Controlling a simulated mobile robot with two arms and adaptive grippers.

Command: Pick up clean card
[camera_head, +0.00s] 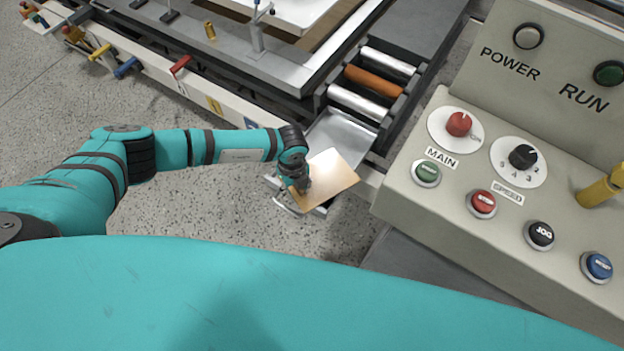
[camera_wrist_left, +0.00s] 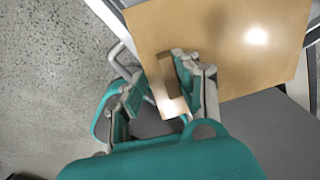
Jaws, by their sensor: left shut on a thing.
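The clean card (camera_head: 332,172) is a flat, tan, slightly shiny sheet in the head view. It also fills the upper part of the left wrist view (camera_wrist_left: 235,40), with a bright glare spot. My left gripper (camera_head: 300,185) is at the card's left edge and is shut on it. In the left wrist view its two fingers (camera_wrist_left: 158,82) reach to the card's near corner, with a small piece of card between them. The card overlaps the end of a metal tray (camera_head: 345,130). My right gripper is not in view.
A control panel (camera_head: 450,195) with knobs and several buttons stands at the right. Rollers (camera_head: 372,82) lie beyond the tray, with a large machine frame (camera_head: 290,65) behind. A metal handle (camera_head: 286,207) sits beside the gripper. Speckled floor (camera_head: 230,220) is open at the left.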

